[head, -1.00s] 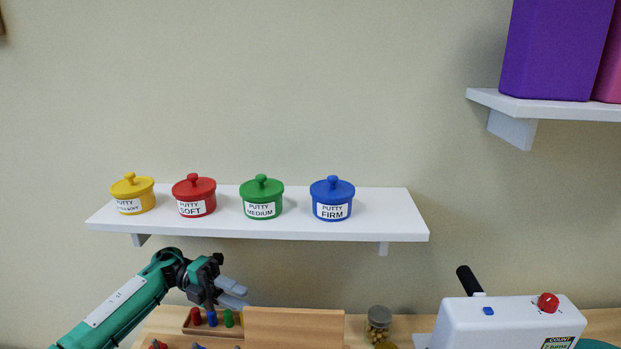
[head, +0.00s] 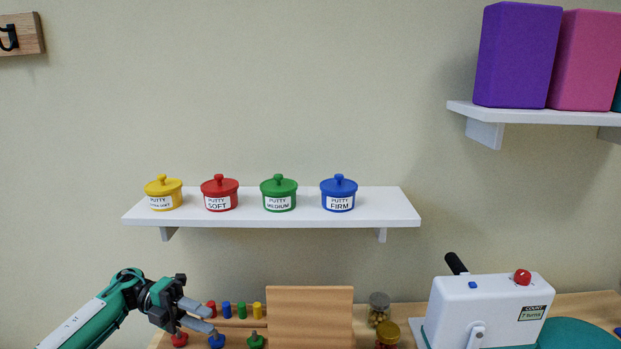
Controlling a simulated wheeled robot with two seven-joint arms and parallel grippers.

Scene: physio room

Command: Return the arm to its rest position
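My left gripper (head: 196,316) is at the lower left of the head view, at the end of my green arm. Its two grey fingers point right and stand apart with a gap between them, and nothing shows between them. It is in front of the left part of a wooden peg board (head: 240,322) with coloured pegs, below the wall shelf. I cannot tell whether it touches the board. My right arm and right gripper are not in view.
A white shelf (head: 290,220) holds yellow, red, green and blue putty pots. A wooden panel (head: 310,315), two small jars (head: 379,308) and a white box with a crank (head: 488,307) stand on the table. Purple and pink blocks (head: 516,55) sit on the upper right shelf.

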